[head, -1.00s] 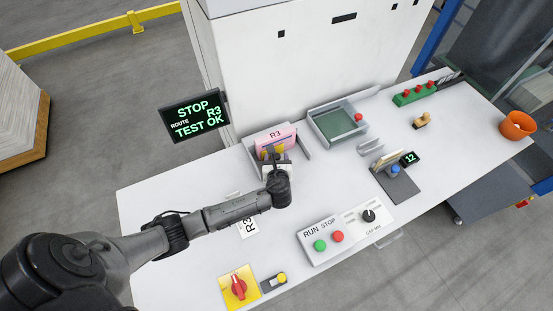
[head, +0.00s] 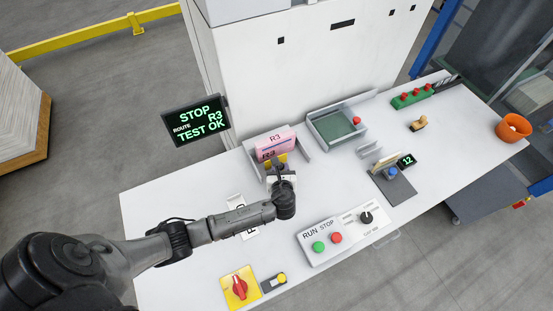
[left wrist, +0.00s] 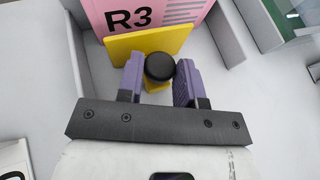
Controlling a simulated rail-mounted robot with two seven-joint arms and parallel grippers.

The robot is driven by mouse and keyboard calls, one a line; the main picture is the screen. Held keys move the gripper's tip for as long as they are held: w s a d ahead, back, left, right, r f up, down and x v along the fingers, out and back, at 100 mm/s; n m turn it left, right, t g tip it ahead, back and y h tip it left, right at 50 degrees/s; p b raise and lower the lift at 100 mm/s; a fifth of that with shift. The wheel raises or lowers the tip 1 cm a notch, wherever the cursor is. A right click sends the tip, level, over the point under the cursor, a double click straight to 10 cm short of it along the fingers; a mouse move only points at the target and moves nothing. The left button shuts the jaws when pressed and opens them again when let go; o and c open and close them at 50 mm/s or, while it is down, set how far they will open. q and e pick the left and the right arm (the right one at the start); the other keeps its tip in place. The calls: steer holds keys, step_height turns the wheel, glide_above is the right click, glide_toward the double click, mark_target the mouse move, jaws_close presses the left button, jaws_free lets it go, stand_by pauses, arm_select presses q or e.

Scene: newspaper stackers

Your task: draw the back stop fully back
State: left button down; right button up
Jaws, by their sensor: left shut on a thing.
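The back stop is a yellow plate (left wrist: 150,42) with a black knob (left wrist: 159,67), standing in a grey-walled bay in front of a pink R3 bundle (left wrist: 135,14). In the head view the yellow plate (head: 275,160) shows just below the pink bundle (head: 276,144), partly hidden by my gripper. My left gripper (head: 280,172) reaches into the bay's open front. In the left wrist view its two purple fingers (left wrist: 160,80) are on either side of the black knob, shut on it. The plate stands upright, close to the bundle. My right gripper is not in view.
Grey side walls (left wrist: 232,32) flank the bay. A grey tray with a green floor (head: 335,124) stands to its right. A RUN/STOP button box (head: 326,240) and a red rotary switch (head: 239,287) sit nearer the front. A display (head: 196,120) stands behind left.

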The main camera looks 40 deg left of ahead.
arm_select(q)
steer(key=s+d+p, duration=0.1)
steer(key=d, duration=0.1)
steer(key=d+p, duration=0.1)
steer(key=d, duration=0.1)
steer(key=s+d, duration=0.1)
steer(key=d, duration=0.1)
steer(key=shift+s+d+r+p, duration=0.15)
steer(key=shift+s+d+p, duration=0.1)
steer(key=shift+s+p, duration=0.15)
steer(key=shift+w, duration=0.1)
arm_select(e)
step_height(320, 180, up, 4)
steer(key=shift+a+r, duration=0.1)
arm_select(q)
steer(key=shift+d, duration=0.1)
steer(key=c, duration=1.2)
jaws_free()
steer(key=o, duration=0.3)
steer(key=shift+d, duration=0.1)
steer(key=shift+o, duration=0.5)
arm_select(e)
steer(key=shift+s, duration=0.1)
arm_select(q)
steer(key=v, duration=1.3)
steer(key=shift+s, duration=0.45)
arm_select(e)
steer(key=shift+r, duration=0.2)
